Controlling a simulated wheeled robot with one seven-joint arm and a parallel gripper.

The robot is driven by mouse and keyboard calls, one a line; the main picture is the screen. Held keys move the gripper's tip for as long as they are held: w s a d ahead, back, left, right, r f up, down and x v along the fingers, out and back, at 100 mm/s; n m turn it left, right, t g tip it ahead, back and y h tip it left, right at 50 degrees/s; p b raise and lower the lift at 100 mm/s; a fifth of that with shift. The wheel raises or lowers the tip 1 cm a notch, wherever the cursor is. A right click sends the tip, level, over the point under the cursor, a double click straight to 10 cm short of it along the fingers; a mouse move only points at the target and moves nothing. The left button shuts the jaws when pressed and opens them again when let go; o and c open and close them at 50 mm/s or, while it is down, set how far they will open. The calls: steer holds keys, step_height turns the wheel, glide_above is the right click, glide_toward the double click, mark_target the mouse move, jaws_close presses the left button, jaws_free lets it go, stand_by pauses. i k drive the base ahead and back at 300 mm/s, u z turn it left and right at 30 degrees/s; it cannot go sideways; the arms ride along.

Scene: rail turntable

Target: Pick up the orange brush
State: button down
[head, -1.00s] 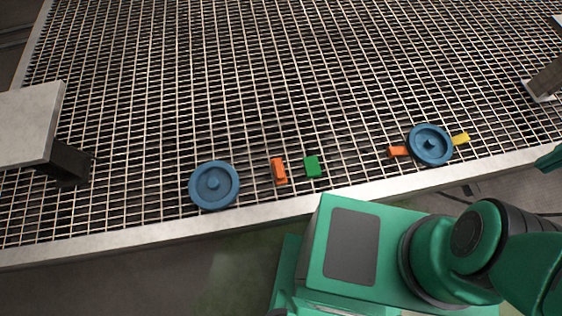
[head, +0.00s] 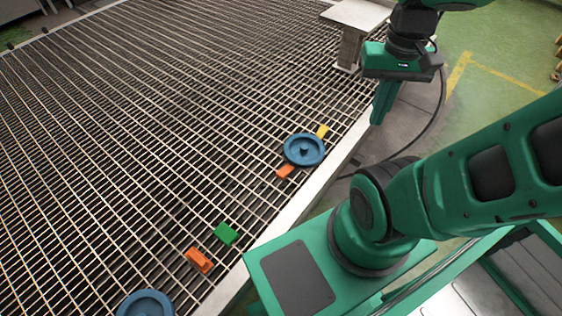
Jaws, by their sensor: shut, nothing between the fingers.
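An orange block-like piece with a raised ridge (head: 198,260) lies on the metal grating, left of a flat green piece (head: 225,234). A smaller orange piece (head: 285,171) sticks out at the near side of a blue round disc (head: 304,150). A yellow piece (head: 322,131) sticks out on its far side. I cannot tell for sure which orange piece is the brush. My gripper (head: 377,118) is shut and empty. It points down beyond the grating's right edge, apart from all these pieces.
A second blue disc (head: 146,305) is cut off at the bottom. The grating (head: 130,120) has a pale metal rim (head: 300,200). A grey block on a post (head: 356,14) stands at the far edge near my gripper. The grating's left part is clear.

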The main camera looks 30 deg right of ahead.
mark_target(196, 258)
steer(key=z, duration=0.2)
steer(key=k, duration=1.5)
steer(key=u, duration=0.2)
steer(key=i, duration=1)
